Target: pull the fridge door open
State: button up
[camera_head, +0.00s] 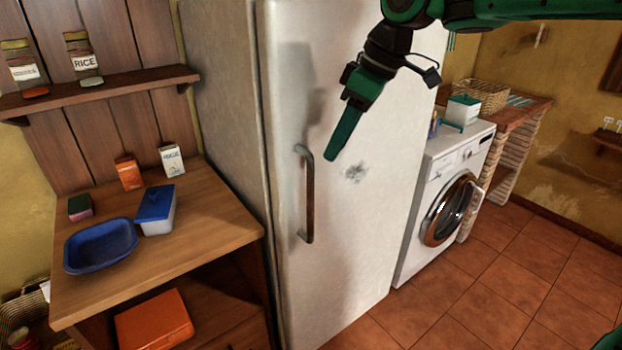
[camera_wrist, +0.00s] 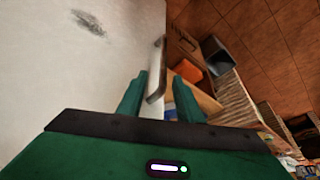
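The white fridge door (camera_head: 345,235) stands in the middle of the head view and looks closed. Its dark upright bar handle (camera_head: 309,200) is on the door's left side. My green gripper (camera_head: 331,157) points down in front of the door, just right of the handle's upper end in the picture. In the wrist view the two fingers of my gripper (camera_wrist: 161,79) are spread with nothing held. The handle (camera_wrist: 156,72) shows in the gap between them, beyond the fingertips. The door surface (camera_wrist: 80,75) fills the left of that view.
A wooden counter (camera_head: 215,215) with a blue bowl (camera_head: 100,247) and boxes stands left of the fridge. A washing machine (camera_head: 440,205) stands right of it. The tiled floor (camera_head: 510,270) at right is clear.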

aim_at(310, 178)
jog(key=shift+n, duration=0.4)
jog(key=x, duration=0.3)
jog(key=a+x, duration=0.1)
jog(key=x, duration=0.7)
jog(key=shift+a+r, duration=0.35)
jog(key=shift+a, duration=0.05)
jog(key=shift+c, duration=0.3)
